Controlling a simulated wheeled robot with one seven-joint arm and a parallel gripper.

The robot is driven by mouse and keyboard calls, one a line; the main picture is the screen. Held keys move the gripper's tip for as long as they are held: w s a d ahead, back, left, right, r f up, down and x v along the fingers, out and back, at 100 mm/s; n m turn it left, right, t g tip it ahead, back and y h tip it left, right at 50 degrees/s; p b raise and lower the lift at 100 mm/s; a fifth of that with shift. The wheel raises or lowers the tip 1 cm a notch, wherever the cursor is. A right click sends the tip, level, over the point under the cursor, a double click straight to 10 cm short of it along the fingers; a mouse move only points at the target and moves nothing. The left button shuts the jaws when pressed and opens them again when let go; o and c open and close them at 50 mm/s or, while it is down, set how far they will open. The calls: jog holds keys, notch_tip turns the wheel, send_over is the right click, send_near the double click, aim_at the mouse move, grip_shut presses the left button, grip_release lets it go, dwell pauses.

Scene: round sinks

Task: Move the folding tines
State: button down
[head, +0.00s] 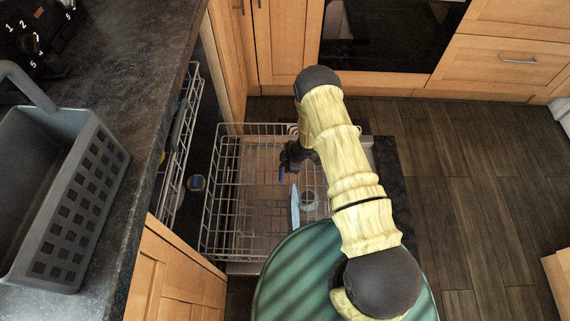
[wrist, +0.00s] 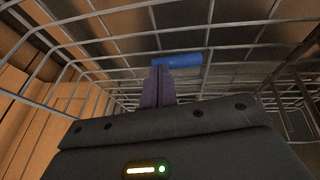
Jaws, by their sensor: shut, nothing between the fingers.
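The dishwasher's lower wire rack (head: 222,185) is pulled out. I cannot clearly pick out the folding tines among its wires. A small blue bar (wrist: 178,60) shows in the wrist view against the wires; I cannot tell whether it belongs to the tines. A blue spot (head: 281,173) shows below my gripper in the head view. My gripper (head: 287,165) is down at the rack, partly hidden by my arm. In the wrist view my gripper (wrist: 158,72) is shut and empty, its tips just below the blue bar, with contact unclear.
A grey basket (head: 75,190) stands on the dark counter (head: 150,75) at left. The upper rack (head: 180,135) sits under the counter edge. Wooden cabinets (head: 285,40) close off the back. The floor (head: 500,200) at right is clear.

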jog(key=d+r+p, duration=0.2)
jog(key=r+p, duration=0.1)
jog(key=r, duration=0.3)
jog(key=w+d+r+p, duration=0.1)
jog(key=d+r+p, duration=0.1)
jog(key=r, duration=0.5)
jog(key=shift+w+d+p, duration=0.25)
jog(key=shift+d+p, duration=0.05)
jog(key=shift+p, duration=0.2)
